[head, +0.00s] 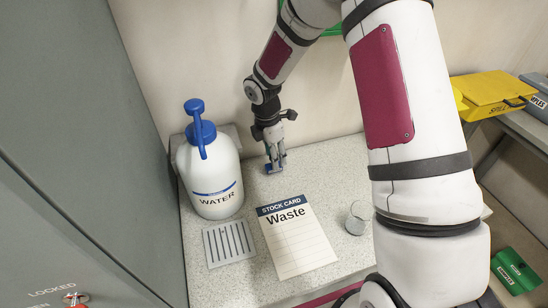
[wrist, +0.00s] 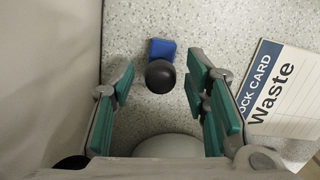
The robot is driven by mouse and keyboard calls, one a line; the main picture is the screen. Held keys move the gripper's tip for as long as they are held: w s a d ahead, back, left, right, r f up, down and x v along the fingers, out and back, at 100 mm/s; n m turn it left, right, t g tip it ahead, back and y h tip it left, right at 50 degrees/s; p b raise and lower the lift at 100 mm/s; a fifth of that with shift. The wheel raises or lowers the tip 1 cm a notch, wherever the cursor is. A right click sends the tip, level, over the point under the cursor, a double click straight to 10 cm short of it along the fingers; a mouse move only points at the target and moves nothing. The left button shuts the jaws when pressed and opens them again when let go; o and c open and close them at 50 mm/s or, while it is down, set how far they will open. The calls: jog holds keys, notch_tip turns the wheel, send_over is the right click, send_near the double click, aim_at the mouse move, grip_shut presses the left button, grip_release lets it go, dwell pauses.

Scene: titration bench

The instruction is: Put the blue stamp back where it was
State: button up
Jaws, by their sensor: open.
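The blue stamp has a blue block base (wrist: 162,50) and a round black knob (wrist: 160,76). It is on the speckled bench near the back wall. In the head view, a bit of its blue (head: 280,165) shows by my fingertips; the rest is hidden. My gripper (head: 274,156) points down over it. In the wrist view, my gripper (wrist: 163,80) is open, with one green-padded finger on each side of the knob. I see gaps between the knob and the pads. The stock card (head: 296,243), titled Waste, lies flat in front of the stamp.
A white water bottle (head: 211,178) with a blue pump top stands left of my gripper. A slotted grey tray (head: 229,244) lies left of the card. The wall is close behind.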

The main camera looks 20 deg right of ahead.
jog(key=s+r+m, duration=0.2)
jog(key=s+r, duration=0.1)
jog(key=r, duration=0.7)
jog(key=s+r+m, duration=0.3)
jog(key=s+r, duration=0.1)
jog(key=r, duration=0.6)
jog(key=s+r+m+t, duration=0.1)
jog(key=s+r+m, duration=0.2)
jog(key=s+m, duration=0.2)
jog(key=s+r+m+t+y, duration=0.1)
jog(key=s+r+m, duration=0.2)
jog(key=s, duration=0.8)
jog(key=s+r+m+t, duration=0.1)
jog(key=s+r+m, duration=0.2)
jog(key=s+m, duration=0.4)
jog(key=shift+s+d+t, duration=0.2)
jog(key=shift+s+t, duration=0.2)
jog(key=shift+s, duration=0.7)
jog(key=shift+r+p, duration=0.65)
jog(key=shift+r, duration=0.05)
